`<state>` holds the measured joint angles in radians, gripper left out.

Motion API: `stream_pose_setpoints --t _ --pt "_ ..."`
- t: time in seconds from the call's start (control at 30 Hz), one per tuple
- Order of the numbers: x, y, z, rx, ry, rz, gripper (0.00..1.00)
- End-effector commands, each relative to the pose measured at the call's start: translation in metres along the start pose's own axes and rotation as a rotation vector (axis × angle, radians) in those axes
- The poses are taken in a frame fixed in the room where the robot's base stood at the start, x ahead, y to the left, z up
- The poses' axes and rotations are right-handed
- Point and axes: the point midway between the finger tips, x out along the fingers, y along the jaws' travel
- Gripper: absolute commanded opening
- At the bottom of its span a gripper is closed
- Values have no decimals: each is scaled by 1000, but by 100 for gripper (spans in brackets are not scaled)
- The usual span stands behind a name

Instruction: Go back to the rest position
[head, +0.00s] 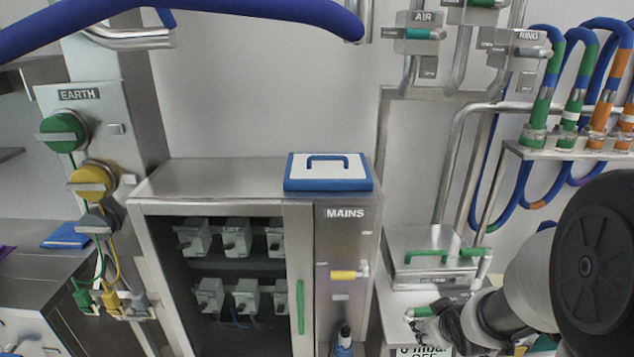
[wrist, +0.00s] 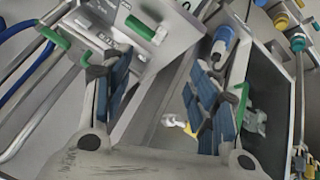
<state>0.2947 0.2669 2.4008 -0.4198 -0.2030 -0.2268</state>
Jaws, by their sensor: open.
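My gripper (head: 432,328) is at the lower right of the head view, in front of the steel box and right of the MAINS cabinet, partly hidden by my own arm. In the wrist view my gripper (wrist: 152,92) shows two blue-padded fingers spread wide apart. It is open, with nothing held between the fingers. The rest position itself is not marked in either view.
A blue-and-white lidded case (head: 328,184) sits on top. A steel box (head: 412,268) with a green handle stands close by my gripper. Pipes and hoses fill the upper right.

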Motion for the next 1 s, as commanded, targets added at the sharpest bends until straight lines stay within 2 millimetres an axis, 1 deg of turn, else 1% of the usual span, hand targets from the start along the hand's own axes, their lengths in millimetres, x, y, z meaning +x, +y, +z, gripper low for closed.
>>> stream_pose_setpoints --t 0.03,0.07,0.1,0.17,0.2,0.27,0.3,0.37,0.4,0.5,0.6,0.7,0.8,1.0 --pt "-25 0 -9 22 -12 18 54" --pt "-39 0 -11 38 -24 24 54" --pt "-56 -2 -12 64 -42 30 54" --pt "-83 -8 -12 102 -66 34 54" --pt "-101 -13 -12 130 -80 34 54" --pt "-127 -22 -9 170 -100 28 54" --pt "-145 -29 -6 199 -114 21 54" --pt "-170 -41 0 238 -132 5 54" --pt "-187 -51 5 265 -143 -9 54" --pt "-222 -74 19 320 -169 -51 54" --pt "-250 -94 34 358 -193 -92 54" --pt "-266 -109 45 379 -211 -125 54" --pt "-275 -116 52 391 -222 -142 54" --pt "-277 -118 54 394 -228 -147 54"
